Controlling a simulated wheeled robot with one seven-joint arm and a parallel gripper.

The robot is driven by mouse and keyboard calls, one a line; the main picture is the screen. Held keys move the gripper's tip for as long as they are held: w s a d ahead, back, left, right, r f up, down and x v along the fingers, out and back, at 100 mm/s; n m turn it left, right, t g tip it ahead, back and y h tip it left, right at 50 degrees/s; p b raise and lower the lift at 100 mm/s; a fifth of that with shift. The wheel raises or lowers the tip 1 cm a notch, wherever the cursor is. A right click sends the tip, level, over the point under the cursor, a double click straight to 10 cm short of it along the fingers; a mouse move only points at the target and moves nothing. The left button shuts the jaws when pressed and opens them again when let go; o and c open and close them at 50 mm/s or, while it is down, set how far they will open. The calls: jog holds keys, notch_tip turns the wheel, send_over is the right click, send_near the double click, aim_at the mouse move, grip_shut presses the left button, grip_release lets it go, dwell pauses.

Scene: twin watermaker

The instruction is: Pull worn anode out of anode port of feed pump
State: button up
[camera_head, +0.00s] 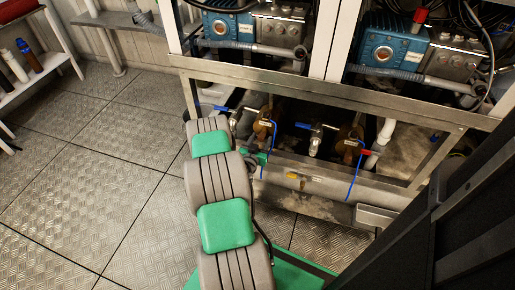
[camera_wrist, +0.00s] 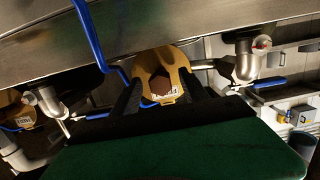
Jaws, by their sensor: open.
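In the wrist view a brass-yellow pump body (camera_wrist: 178,62) with a barcode label faces me. A rusty brown hexagonal piece, which looks like the worn anode (camera_wrist: 161,86), sits in its middle. My gripper (camera_wrist: 162,92) is open, with one black finger to each side of the pump face. I cannot tell whether the fingers touch anything. In the head view, brass-brown pump bodies (camera_head: 262,126) (camera_head: 347,143) sit low under the frame. My arm reaches toward the left one, and its end is mostly hidden.
A steel frame beam (camera_head: 320,92) runs above the pumps. Blue-handled valves (camera_head: 316,138) and a blue hose (camera_wrist: 92,38) are close by. A second brass pump (camera_wrist: 14,110) is at the wrist view's left. Open floor (camera_head: 85,190) lies at left.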

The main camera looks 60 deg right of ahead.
aim_at(260, 140)
jog(key=shift+w+d, duration=0.1)
jog(key=shift+d, duration=0.25)
jog(key=shift+c, duration=0.2)
grip_shut()
dwell(0.6)
dwell(0.4)
jog(key=v, duration=0.3)
jog(key=f+v, duration=0.1)
jog(key=v, duration=0.1)
jog(key=shift+a+b, duration=0.4)
jog(key=shift+r, duration=0.1)
